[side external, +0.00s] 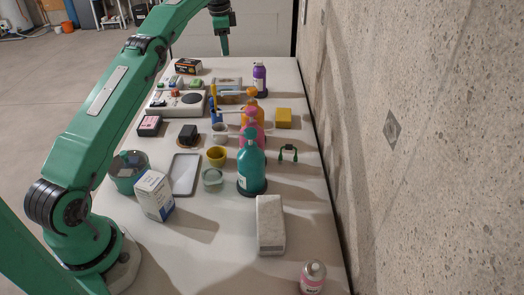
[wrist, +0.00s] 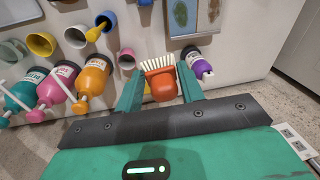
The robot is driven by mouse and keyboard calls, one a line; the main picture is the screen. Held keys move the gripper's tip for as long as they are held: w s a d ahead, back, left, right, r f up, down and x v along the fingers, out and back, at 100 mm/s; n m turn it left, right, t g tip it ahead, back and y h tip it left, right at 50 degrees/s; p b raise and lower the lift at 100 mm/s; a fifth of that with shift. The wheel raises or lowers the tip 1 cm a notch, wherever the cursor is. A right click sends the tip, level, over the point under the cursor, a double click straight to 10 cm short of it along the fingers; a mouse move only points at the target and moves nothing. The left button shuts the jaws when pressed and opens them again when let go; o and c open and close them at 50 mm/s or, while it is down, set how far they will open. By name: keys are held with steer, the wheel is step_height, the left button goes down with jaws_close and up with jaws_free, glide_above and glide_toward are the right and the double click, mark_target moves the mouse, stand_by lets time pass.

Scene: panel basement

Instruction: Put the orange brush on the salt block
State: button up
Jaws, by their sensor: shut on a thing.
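The orange brush (wrist: 162,84), with pale bristles, is between the two fingers of my gripper (wrist: 158,72) in the wrist view. My gripper is shut on it. In the side view my gripper (side external: 224,48) hangs over the far end of the table, and the brush cannot be made out there. A pale, whitish rectangular block (side external: 271,226), which looks like the salt block, is near the front right of the table, far from my gripper.
A teal pump bottle (side external: 251,172) stands behind the pale block, with pink and orange bottles beyond. A purple bottle (side external: 259,77) is at the far right. A white-blue box (side external: 154,195) stands front left. A concrete wall (side external: 420,150) borders the table's right side.

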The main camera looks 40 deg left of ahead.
steer(key=s+d+r+m, duration=0.2)
steer(key=d, duration=1.1)
steer(key=s+d+r+m+h, duration=0.1)
steer(key=s+d, duration=0.2)
steer(key=d, duration=0.9)
steer(key=s+d+r+m, duration=0.2)
steer(key=d, duration=1.1)
steer(key=s+d+f+m, duration=0.1)
steer(key=s+d+m, duration=0.1)
steer(key=s+d, duration=0.55)
steer(key=s+d+f+m, duration=0.1)
steer(key=s+d, duration=0.4)
steer(key=s, duration=0.5)
steer(key=s+d+f+m+h, duration=0.1)
steer(key=s+f+m, duration=0.15)
steer(key=s, duration=1.05)
glide_above(271, 215)
steer(key=shift+n, duration=0.25)
steer(key=f, duration=1.2)
steer(key=shift+s+a+f, duration=0.15)
steer(key=shift+s+f, duration=0.1)
steer(key=shift+f, duration=2.1)
